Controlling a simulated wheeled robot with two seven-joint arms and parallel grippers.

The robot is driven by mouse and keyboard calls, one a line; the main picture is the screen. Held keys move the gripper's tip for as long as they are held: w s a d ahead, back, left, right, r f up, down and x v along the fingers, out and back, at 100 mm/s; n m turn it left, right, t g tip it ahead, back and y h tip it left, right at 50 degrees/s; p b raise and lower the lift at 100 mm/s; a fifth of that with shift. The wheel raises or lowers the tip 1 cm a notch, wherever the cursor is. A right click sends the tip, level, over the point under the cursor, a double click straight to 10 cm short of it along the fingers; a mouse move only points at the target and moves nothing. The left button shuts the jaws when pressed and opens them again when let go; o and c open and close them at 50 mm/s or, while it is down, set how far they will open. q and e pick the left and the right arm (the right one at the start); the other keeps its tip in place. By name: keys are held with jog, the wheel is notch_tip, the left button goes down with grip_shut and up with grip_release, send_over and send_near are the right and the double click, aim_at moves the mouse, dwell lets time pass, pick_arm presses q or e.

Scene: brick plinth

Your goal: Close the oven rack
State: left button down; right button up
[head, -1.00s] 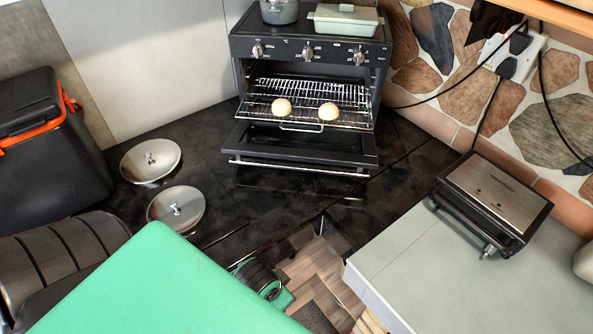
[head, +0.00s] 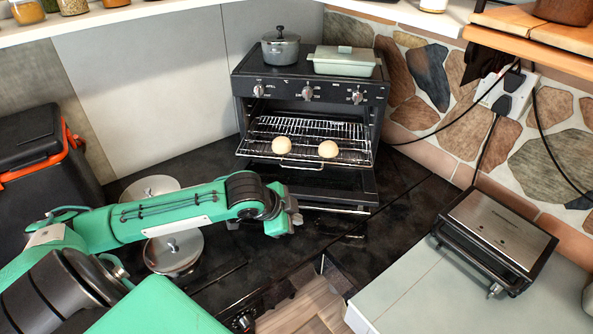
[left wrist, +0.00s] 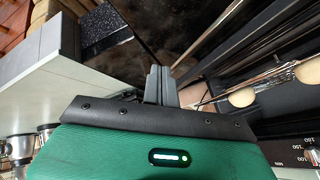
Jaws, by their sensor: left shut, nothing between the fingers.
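The wire oven rack (head: 350,157) sticks out of the front of the black oven (head: 320,82). Two pale round buns (head: 281,145) (head: 328,149) sit on it. The oven door (head: 345,187) is folded down below the rack. My left gripper (head: 294,212) is shut and empty, in front of and below the rack, near the door's left front part; my arm hides part of the door. In the left wrist view, the shut fingers (left wrist: 160,85) are left of the rack and buns (left wrist: 242,96). My right gripper is not in view.
A pot (head: 281,50) and a lidded dish (head: 343,62) stand on the oven.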

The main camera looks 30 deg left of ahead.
pick_arm(q)
jog(key=w+a+r, duration=0.3)
jog(key=a+r, duration=0.5)
jog(key=r, duration=0.1)
jog(key=shift+m+t+y, duration=0.3)
jog(key=shift+y, duration=0.1)
jog(key=w+f+p, duration=0.1)
jog(key=w+f, duration=0.1)
jog(key=w, duration=0.1)
jog(key=w+f+p, duration=0.2)
jog(key=w, duration=0.1)
jog(key=w+f+p, duration=0.1)
jog(key=w+f, duration=0.1)
jog(key=shift+w+d+f, duration=0.2)
jog(key=shift+w+f, duration=0.15)
jog(key=shift+w, duration=0.05)
jog(key=shift+w+a+p, duration=0.2)
jog(key=shift+w+p, duration=0.15)
jog(key=shift+w, duration=0.05)
